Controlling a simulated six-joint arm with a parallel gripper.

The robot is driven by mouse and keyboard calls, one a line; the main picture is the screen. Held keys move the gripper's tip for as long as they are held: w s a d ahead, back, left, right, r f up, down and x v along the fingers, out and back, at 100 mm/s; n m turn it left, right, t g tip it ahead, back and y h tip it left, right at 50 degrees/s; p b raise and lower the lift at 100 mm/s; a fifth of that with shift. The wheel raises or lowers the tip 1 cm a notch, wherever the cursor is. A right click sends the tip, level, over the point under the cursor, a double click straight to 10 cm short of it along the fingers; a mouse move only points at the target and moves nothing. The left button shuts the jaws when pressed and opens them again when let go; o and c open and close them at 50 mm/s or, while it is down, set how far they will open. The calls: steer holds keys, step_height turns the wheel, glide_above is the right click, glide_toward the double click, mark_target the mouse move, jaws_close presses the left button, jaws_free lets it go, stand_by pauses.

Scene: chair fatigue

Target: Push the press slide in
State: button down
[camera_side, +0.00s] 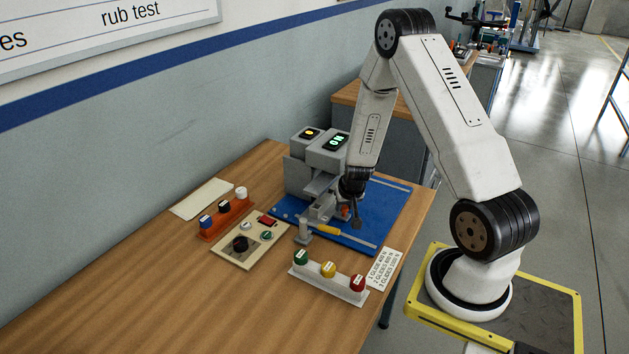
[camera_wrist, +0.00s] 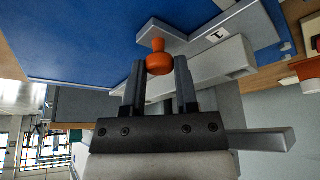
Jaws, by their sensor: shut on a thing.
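The grey press (camera_side: 317,165) stands at the back of the blue mat (camera_side: 378,208), with a green lit display and an orange light on top. Its grey slide (camera_side: 321,208) sits low at the front; how far in it is, I cannot tell. The slide's orange knob (camera_side: 345,211) shows small beside my gripper (camera_side: 351,209). In the wrist view the knob (camera_wrist: 158,62) is between the two fingertips of my gripper (camera_wrist: 158,72), which is shut on it. A grey bar (camera_wrist: 215,66) runs beside the knob, and a plate marked 1 (camera_wrist: 217,36) lies past it.
A rack with green, yellow and red knobs (camera_side: 325,283) is at the front. A control panel (camera_side: 249,243) and an orange rack (camera_side: 225,218) are left. The table's near left is clear.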

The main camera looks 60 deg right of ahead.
steer(key=shift+w+r, duration=0.1)
steer(key=shift+w, duration=0.2)
steer(key=shift+c, duration=1.9)
jaws_free()
steer(key=shift+s, duration=0.15)
steer(key=v, duration=0.7)
steer(key=shift+r, duration=0.25)
steer(key=shift+a, duration=0.1)
steer(key=w+a+r+n+t+y, duration=0.15)
steer(key=a+r+n, duration=0.3)
steer(key=a, duration=0.75)
steer(key=s+a+r+n+g+y, duration=0.1)
steer(key=s+a+r+n, duration=0.1)
steer(key=a, duration=0.3)
steer(key=s+a+r+n+g, duration=0.1)
steer(key=s+a+r+n, duration=0.1)
steer(key=a, duration=0.4)
steer(key=shift+s+a+r+y, duration=0.25)
steer(key=shift+s+r+y, duration=0.1)
steer(key=shift+s+r, duration=0.4)
